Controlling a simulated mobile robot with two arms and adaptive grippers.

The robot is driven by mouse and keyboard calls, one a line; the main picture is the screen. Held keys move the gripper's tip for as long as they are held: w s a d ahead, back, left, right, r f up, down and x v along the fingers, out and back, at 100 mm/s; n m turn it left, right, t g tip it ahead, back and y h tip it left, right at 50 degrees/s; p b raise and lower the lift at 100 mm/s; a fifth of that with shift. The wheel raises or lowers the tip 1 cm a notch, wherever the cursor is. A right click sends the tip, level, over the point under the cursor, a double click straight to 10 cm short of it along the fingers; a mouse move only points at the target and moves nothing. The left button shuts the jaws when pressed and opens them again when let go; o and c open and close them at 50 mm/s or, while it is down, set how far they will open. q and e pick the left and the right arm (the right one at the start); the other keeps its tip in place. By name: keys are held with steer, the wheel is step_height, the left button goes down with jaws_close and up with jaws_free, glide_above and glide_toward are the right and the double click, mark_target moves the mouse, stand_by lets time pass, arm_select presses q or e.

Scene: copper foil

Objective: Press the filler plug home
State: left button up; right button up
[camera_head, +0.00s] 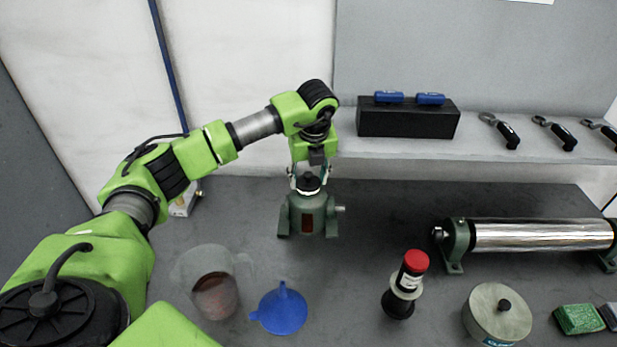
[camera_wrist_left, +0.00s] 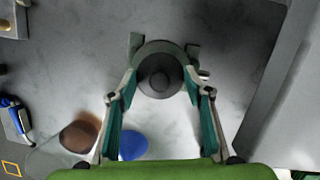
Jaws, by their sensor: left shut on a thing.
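A green gear housing (camera_head: 306,214) with feet and a side stub stands upright on the dark bench, near the middle of the head view. The black filler plug (camera_head: 309,182) is at its top; from above it shows as a dark round knob in the left wrist view (camera_wrist_left: 158,81). My left gripper (camera_head: 308,178) points down over the housing, its fingers on either side of the plug and shut on it. The wrist view shows the plug between the fingertips (camera_wrist_left: 160,90). How deep the plug sits is hidden. My right gripper is not in view.
A clear jug (camera_head: 214,292) with brown liquid and a blue funnel (camera_head: 281,309) stand in front. A red-capped bottle (camera_head: 410,275), a round lidded tin (camera_head: 497,315) and a shiny roller (camera_head: 542,235) are to the right. A shelf (camera_head: 475,148) runs behind.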

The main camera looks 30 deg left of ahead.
arm_select(q)
steer(key=o, duration=1.2)
steer(key=shift+c, duration=0.2)
steer(key=o, duration=0.5)
steer(key=shift+r, duration=0.1)
steer(key=shift+w+a+r+p, duration=0.15)
steer(key=shift+r+p, duration=0.25)
steer(key=shift+r, duration=0.35)
steer(key=shift+w+d+r+p, duration=0.1)
steer(key=shift+r+p, duration=0.3)
steer(key=shift+r, duration=0.3)
steer(key=shift+c, duration=0.4)
steer(key=shift+r+p, duration=0.6)
steer(key=shift+r, duration=0.45)
steer(key=c, duration=0.4)
steer(key=shift+o, duration=0.4)
steer(key=shift+p+v, duration=0.5)
steer(key=shift+v, duration=0.6)
